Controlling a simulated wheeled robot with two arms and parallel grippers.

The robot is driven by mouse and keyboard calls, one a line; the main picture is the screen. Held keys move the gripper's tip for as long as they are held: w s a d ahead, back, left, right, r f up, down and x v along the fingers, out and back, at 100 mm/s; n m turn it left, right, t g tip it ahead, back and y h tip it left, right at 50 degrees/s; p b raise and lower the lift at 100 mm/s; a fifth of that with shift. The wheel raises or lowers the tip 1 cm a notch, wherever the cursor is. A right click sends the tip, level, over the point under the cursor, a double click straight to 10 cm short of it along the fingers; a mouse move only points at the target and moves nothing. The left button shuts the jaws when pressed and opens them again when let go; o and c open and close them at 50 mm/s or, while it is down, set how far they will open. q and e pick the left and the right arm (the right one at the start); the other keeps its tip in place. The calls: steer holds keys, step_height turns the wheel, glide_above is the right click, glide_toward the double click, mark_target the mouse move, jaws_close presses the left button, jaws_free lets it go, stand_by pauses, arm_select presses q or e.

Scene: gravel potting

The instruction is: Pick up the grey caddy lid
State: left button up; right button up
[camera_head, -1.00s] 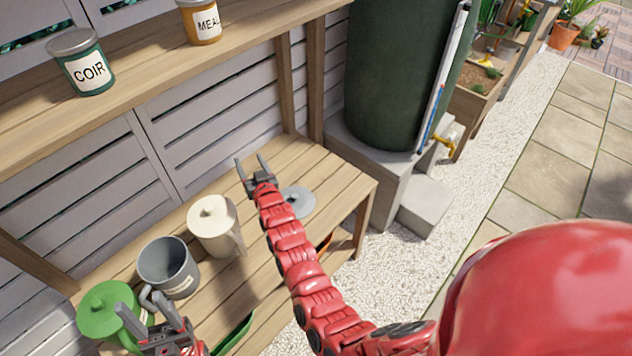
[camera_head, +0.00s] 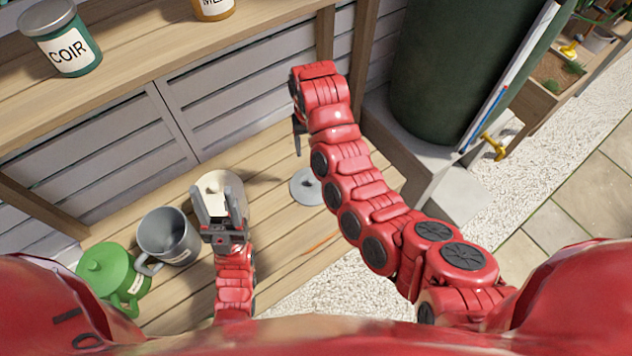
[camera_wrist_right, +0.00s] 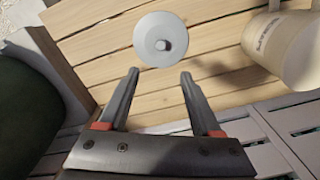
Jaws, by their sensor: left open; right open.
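The grey caddy lid (camera_head: 306,187) is a flat round disc with a small knob. It lies on the wooden bench, partly behind my right arm in the head view. In the right wrist view the lid (camera_wrist_right: 161,39) lies beyond the fingertips, apart from them. My right gripper (camera_wrist_right: 160,72) is open and empty above the bench; in the head view only a dark finger of it (camera_head: 297,135) shows. My left gripper (camera_head: 218,205) is open in front of the cream caddy (camera_head: 213,183) and hides part of it. The grey caddy (camera_head: 168,236) stands without a lid.
A green lidded caddy (camera_head: 112,272) stands left of the grey one. The cream caddy shows at the right wrist view's edge (camera_wrist_right: 286,48). A shelf above holds a COIR tin (camera_head: 62,38) and an orange tin (camera_head: 213,8). A dark green barrel (camera_head: 440,70) stands right of the bench.

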steer(key=b, duration=0.6)
glide_above(311, 179)
step_height(311, 179, down, 9)
steer(key=shift+w+d+r, duration=0.1)
steer(key=shift+f, duration=1.3)
step_height(311, 179, down, 4)
steer(key=shift+f+p, duration=0.1)
steer(key=shift+p, duration=0.4)
jaws_close()
